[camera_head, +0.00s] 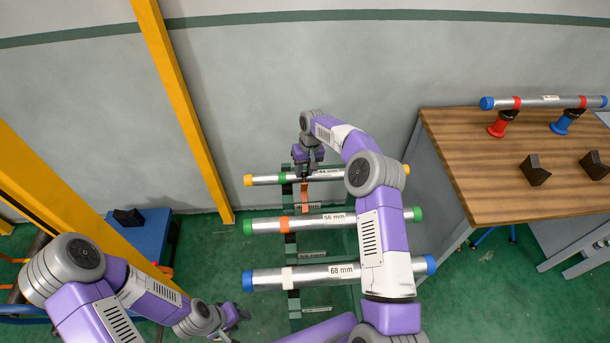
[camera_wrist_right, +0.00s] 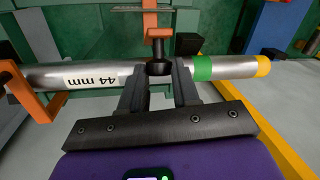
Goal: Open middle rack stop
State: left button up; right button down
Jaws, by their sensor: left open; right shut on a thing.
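A rack (camera_head: 291,250) holds three grey pipes in a column: the 44 mm pipe (camera_head: 265,180) farthest, the 56 mm pipe (camera_head: 330,220) in the middle, the 68 mm pipe (camera_head: 315,274) nearest. My right gripper (camera_head: 306,172) is over the 44 mm pipe. In the right wrist view my right gripper (camera_wrist_right: 159,85) has its fingers on both sides of a black knob (camera_wrist_right: 158,67), below an orange T-shaped stop (camera_wrist_right: 158,33). The orange stop part also shows in the head view (camera_head: 305,198), between the far and middle pipes. My left gripper (camera_head: 236,317) is open and empty, low and left of the rack.
A wooden table (camera_head: 465,165) stands at the right with a pipe on red and blue stands (camera_head: 545,102) and two dark blocks (camera_head: 535,171). Yellow posts (camera_head: 183,110) rise at the left, near a blue platform (camera_head: 150,230). An orange bracket (camera_wrist_right: 40,103) stands by the pipe.

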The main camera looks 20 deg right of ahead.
jog(key=shift+w+d+f, duration=0.15)
jog(key=shift+w+f, duration=0.1)
jog(key=shift+w, duration=0.2)
jog(key=shift+w+d+f, duration=0.15)
jog(key=shift+w+f, duration=0.05)
jog(key=shift+w, duration=0.25)
jog(key=c, duration=0.9)
grip_release()
jog(key=shift+o, duration=0.2)
jog(key=shift+f, duration=0.1)
notch_tip(320, 180, up, 8)
jog(key=d, duration=0.1)
jog(key=shift+f, duration=0.2)
jog(key=shift+d, duration=0.1)
